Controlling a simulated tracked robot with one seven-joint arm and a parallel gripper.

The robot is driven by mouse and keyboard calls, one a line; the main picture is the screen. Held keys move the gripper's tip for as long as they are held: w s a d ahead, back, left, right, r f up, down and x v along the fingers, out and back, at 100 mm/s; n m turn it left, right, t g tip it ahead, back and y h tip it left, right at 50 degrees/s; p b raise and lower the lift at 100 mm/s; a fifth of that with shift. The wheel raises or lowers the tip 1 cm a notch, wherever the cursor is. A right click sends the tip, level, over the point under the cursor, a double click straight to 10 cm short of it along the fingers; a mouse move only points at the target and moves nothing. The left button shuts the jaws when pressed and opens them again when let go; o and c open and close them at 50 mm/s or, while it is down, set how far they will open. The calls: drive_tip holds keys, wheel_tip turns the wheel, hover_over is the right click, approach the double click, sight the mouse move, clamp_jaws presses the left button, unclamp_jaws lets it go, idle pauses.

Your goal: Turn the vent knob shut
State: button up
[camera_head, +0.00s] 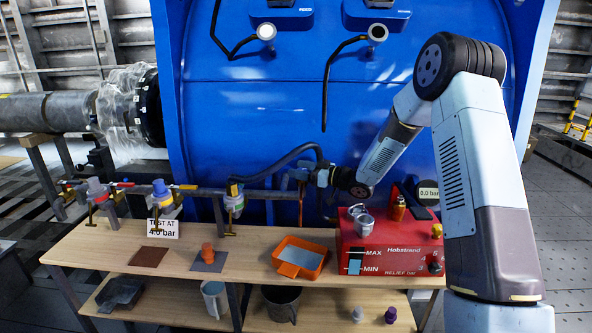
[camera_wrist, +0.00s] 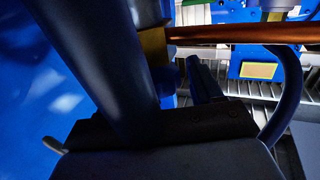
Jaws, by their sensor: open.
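My gripper (camera_head: 296,177) is at the pipe run in front of the blue vessel, right of a clear-bowled unit (camera_head: 235,200) with a yellow and dark top. It is small and partly hidden there by the dark hose (camera_head: 275,168). In the wrist view, a thick dark blue hose or cylinder (camera_wrist: 105,65) crosses close in front of my gripper, and one dark finger (camera_wrist: 203,80) shows beside it. The jaws are open. I cannot pick out the vent knob with certainty; it may be hidden by the hose or my gripper.
A copper pipe (camera_wrist: 235,34) runs close across the wrist view. The wooden bench (camera_head: 110,243) holds an orange tray (camera_head: 300,257), an orange fitting (camera_head: 208,252) and a red pump box (camera_head: 395,240) with metal cups. A "TEST AT 4.0 bar" sign (camera_head: 163,228) stands left.

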drive_tip(key=shift+x, duration=0.85)
drive_tip(key=shift+c, duration=0.2)
drive_tip(key=c, duration=0.9)
